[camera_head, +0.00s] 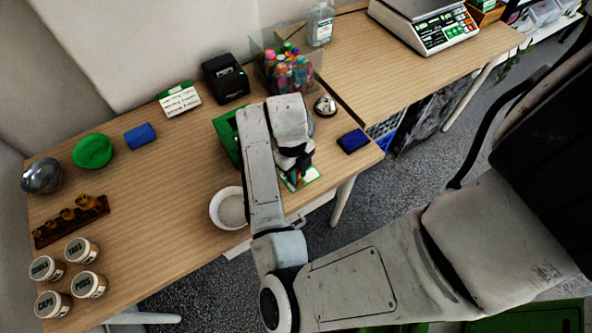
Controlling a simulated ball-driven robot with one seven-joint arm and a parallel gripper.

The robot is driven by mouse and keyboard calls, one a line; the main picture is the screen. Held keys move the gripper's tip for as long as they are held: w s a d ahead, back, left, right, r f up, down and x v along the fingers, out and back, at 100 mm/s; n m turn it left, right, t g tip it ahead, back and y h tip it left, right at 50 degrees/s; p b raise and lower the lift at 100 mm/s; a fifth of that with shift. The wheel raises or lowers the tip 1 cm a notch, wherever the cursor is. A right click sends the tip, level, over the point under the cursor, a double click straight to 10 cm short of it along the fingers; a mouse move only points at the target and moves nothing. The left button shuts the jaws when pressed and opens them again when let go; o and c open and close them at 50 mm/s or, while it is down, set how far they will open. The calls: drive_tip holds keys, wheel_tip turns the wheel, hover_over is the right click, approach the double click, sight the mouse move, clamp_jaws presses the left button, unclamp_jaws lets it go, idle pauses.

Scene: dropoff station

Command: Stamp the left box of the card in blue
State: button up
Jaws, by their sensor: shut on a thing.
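The card (314,175), white with a green border, lies near the front edge of the table, partly hidden under my gripper. My gripper (293,174) points down over the card's left part and is shut on a small dark thing, seemingly the stamp. It is mostly hidden by the fingers, and I cannot tell whether it touches the card. The card's boxes cannot be made out. A dark blue ink pad (353,141) lies to the right of the card, near the table's corner.
A white bowl (229,209) stands left of my forearm. A green tray (227,138) is partly behind my arm. A bell (325,105), a clear holder of colourful bottles (287,70) and a black printer (226,79) stand behind. Jars and a green bowl (93,151) are far left.

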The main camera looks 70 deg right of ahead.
drive_tip(key=shift+f+b, duration=0.45)
drive_tip(key=shift+f, duration=0.1)
idle(1.4)
drive_tip(key=shift+r+p, duration=2.55)
drive_tip(key=shift+r, duration=1)
